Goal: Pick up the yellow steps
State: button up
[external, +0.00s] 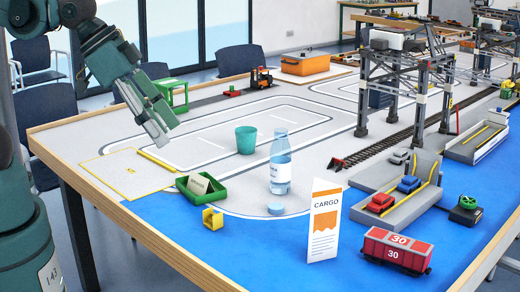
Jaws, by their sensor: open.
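The yellow steps (213,218) look like a small yellow block with an opening in its side. They stand on the blue part of the table, just in front of the green tray (208,201). My gripper (160,133) is open, with nothing seen between its fingers. It is above the left part of the table, higher than the yellow steps and to their upper left, well apart from them. The gap between its fingers is hard to see from this side.
The green tray holds a grey labelled piece. A teal cup (246,140), a water bottle (280,165), a blue cap (275,209) and an upright CARGO card (324,220) stand to the right. A red wagon (396,250) is at front right. Gantry cranes (405,80) stand farther back.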

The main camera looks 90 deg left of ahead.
jog(key=w+a+f+n+g+b, duration=0.1)
jog(key=w+a+f+n+g, duration=0.25)
jog(key=w+a+f, duration=0.5)
jog(key=n+g, duration=0.3)
jog(key=n, duration=0.2)
send_over(213, 216)
jog(key=d, duration=0.1)
jog(key=shift+w+d+f+b, duration=0.1)
jog(key=shift+f+b, duration=0.35)
jog(key=shift+f, duration=7.65)
jog(key=shift+f+b, duration=0.3)
jog(key=shift+f, duration=0.95)
jog(key=shift+f+b, duration=0.8)
jog(key=shift+f, duration=1.85)
